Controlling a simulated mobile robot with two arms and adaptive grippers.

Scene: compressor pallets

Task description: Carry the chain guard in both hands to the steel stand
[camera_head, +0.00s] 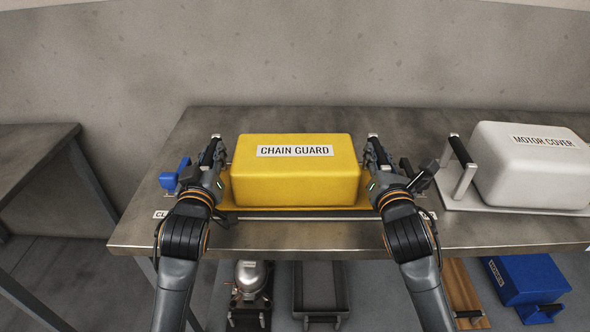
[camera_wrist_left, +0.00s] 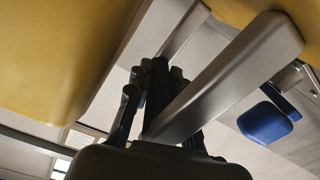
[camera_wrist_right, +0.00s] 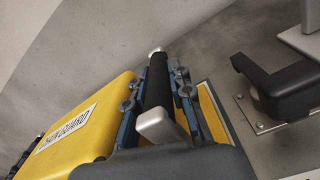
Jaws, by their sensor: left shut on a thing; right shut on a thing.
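The yellow chain guard (camera_head: 296,185), with a white label on its top, sits on a steel-topped table (camera_head: 250,118). It also shows in the right wrist view (camera_wrist_right: 100,105). My left gripper (camera_head: 214,150) is shut on the guard's left handle. In the left wrist view the handle's grey posts (camera_wrist_left: 235,75) stand by my fingers. My right gripper (camera_head: 374,150) is shut on the right handle, whose black grip (camera_wrist_right: 157,80) lies between my fingers in the right wrist view. Which surface is the steel stand, I cannot tell for sure; a second metal-topped table (camera_head: 35,150) stands at the left.
A white motor cover (camera_head: 535,175) with a handle stands on the table to the right. A blue-handled clamp (camera_head: 172,178) is left of the guard and a black one (camera_head: 428,172) right. A blue box (camera_head: 525,278) and other items lie below. Floor shows between the tables.

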